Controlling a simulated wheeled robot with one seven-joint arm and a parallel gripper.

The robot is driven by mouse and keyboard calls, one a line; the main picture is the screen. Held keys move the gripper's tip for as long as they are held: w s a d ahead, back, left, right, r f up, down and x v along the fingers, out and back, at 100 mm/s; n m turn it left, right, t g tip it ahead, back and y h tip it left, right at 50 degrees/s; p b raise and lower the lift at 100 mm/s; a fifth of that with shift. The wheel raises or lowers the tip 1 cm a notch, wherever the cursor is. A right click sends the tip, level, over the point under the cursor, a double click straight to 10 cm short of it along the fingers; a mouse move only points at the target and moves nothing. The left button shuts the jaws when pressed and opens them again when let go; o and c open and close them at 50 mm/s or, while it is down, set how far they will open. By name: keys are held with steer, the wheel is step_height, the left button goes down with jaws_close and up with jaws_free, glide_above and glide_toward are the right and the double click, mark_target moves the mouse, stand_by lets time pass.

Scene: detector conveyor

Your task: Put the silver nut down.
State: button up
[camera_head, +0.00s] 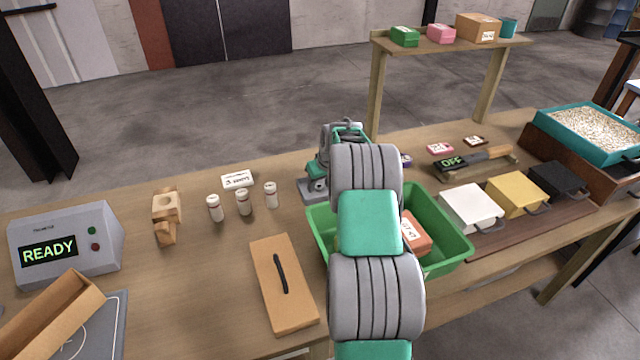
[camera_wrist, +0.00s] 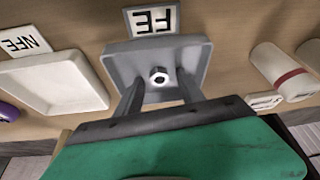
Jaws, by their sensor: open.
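In the wrist view the silver nut (camera_wrist: 158,75) is small, with a dark hole. It appears within the grey tray (camera_wrist: 118,62), whose card (camera_wrist: 152,20) reads FE. My gripper (camera_wrist: 160,80) is open over this tray, with one finger on either side of the nut and visible gaps between. I cannot tell the fingers' exact height above the tray floor.
A white tray (camera_wrist: 60,80) with an NFE card (camera_wrist: 25,42) stands beside the grey one, near a purple object (camera_wrist: 8,112). White bottles (camera_head: 243,202) stand left of my arm. A green bin (camera_head: 450,225) lies below it. A wooden block with a black handle (camera_head: 283,285) is nearby.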

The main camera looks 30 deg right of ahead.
steer(key=shift+s+r, duration=0.1)
steer(key=shift+r, duration=0.45)
steer(key=a+b+v, duration=0.1)
steer(key=b+v, duration=0.1)
steer(key=v, duration=1)
steer(key=s+a+r, duration=0.2)
steer(key=s+a, duration=0.1)
steer(key=a, duration=0.4)
steer(key=s+a+r, duration=0.2)
steer(key=a+r, duration=0.1)
steer(key=a, duration=0.4)
steer(key=s+a+f, duration=0.2)
steer(key=s+a, duration=0.6)
steer(key=s, duration=0.2)
steer(key=s+a+f+n, duration=0.1)
steer(key=s+a+f, duration=0.1)
steer(key=s+a, duration=0.5)
steer(key=s, duration=0.3)
steer(key=shift+a+n+g+y, duration=0.3)
steer(key=shift+a+g, duration=0.1)
